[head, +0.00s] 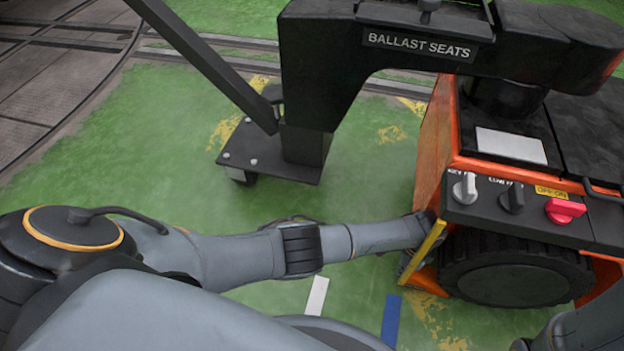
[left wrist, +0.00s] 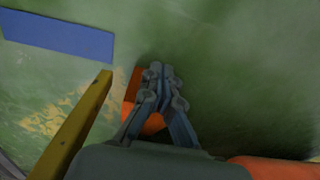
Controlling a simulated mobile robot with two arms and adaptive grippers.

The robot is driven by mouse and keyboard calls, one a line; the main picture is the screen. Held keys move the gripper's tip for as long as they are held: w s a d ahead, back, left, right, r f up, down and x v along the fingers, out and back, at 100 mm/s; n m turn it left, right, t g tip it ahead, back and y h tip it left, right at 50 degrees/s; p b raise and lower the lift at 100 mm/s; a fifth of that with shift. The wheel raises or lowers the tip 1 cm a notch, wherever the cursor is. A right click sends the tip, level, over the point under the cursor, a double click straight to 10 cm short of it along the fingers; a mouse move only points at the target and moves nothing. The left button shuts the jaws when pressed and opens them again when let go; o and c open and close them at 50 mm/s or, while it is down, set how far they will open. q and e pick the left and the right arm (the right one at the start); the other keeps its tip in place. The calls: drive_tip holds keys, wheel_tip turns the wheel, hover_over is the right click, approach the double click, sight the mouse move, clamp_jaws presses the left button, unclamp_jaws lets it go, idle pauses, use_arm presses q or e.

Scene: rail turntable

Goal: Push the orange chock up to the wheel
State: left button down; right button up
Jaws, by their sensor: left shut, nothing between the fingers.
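The wheel (head: 515,270) is a dark, ribbed tyre under the orange vehicle in the head view. An orange piece (head: 429,279), which looks like the chock, shows low at its left side; whether they touch is unclear. My left gripper (head: 404,266) is beside it, partly hidden by a yellow bar (head: 428,246). In the left wrist view my left gripper (left wrist: 158,72) is shut and empty. The orange chock (left wrist: 132,92) is partly hidden behind its fingers; I cannot tell whether they touch. My right gripper is out of view.
The orange vehicle (head: 436,130) carries knobs and a red switch above the wheel. A black post on a wheeled base plate (head: 268,167) stands behind my left arm. White (head: 316,297) and blue (head: 391,320) strips lie on the green floor. Open floor lies left of the post.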

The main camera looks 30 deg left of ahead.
use_arm(q)
wheel_tip(320, 180, up, 7)
drive_tip(key=shift+r, duration=0.2)
idle(0.4)
